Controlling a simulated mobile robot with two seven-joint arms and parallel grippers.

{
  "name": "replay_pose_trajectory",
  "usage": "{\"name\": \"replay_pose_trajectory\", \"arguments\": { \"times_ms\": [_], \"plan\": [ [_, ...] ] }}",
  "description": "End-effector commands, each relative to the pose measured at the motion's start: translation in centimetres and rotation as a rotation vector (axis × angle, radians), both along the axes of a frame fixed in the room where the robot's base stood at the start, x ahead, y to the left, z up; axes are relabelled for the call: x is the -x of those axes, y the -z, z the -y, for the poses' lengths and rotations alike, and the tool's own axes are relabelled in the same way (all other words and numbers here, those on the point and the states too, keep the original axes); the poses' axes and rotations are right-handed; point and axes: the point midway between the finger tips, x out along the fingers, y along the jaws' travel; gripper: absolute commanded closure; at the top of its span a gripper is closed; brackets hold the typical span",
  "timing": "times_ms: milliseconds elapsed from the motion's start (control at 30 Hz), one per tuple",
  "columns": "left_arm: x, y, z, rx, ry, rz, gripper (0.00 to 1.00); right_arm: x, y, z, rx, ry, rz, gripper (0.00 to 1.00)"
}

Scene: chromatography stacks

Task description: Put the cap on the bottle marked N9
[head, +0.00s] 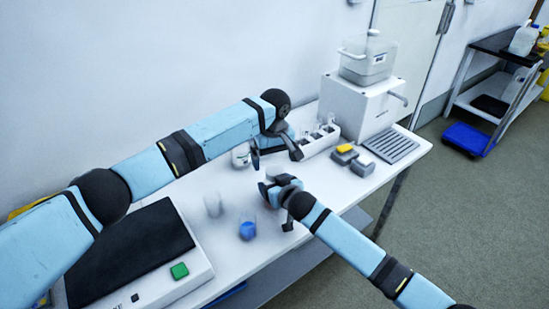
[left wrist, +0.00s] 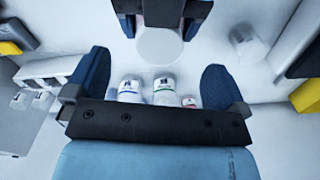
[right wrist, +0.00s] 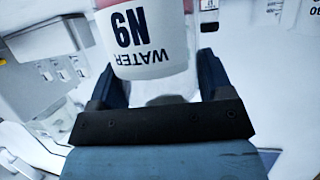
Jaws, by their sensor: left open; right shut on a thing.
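The bottle marked N9 (right wrist: 150,35) has a white label reading N9 and WATER, upside down in the right wrist view. My right gripper (head: 268,184) is shut on it; the fingers show on either side of its end (right wrist: 160,82). In the left wrist view, a pale round top (left wrist: 160,46) shows between the right gripper's dark fingers. I cannot tell whether this is a cap or the bare bottle top. My left gripper (head: 277,155) is open and empty, just above and behind the right one. No loose cap can be made out with certainty.
Bottles with white labels (left wrist: 165,90) stand on the white bench beyond the left fingers. A pale container (head: 213,205) and a blue-and-white one (head: 247,230) stand in front. A white rack (head: 320,138) and a large machine (head: 358,108) are behind; a black-topped device (head: 130,255) sits left.

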Motion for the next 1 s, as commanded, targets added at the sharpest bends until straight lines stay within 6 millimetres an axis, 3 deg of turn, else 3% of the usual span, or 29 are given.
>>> {"name": "replay_pose_trajectory", "arguments": {
  "times_ms": [167, 633, 800, 1000],
  "plan": [
    [0.0, -1.2, 0.0, 0.001, 0.0, 0.0, 0.0, 0.0, 0.0, 0.0, 0.0, 0.0, 0.001, 0.93],
    [0.0, -10.3, 0.1, 0.002, 0.0, 0.002, 0.0, 0.0, 0.0, 0.0, 0.0, 0.0, 0.001, 0.93],
    [0.0, -11.8, 0.0, 0.001, 0.0, 0.0, 0.0, 0.0, 0.0, 0.0, 0.0, 0.0, 0.001, 0.93],
    [0.0, -12.0, 0.0, 0.0, 0.0, 0.0, 0.0, 0.0, 0.0, 0.0, 0.0, 0.0, 0.001, 0.93]
  ]
}}
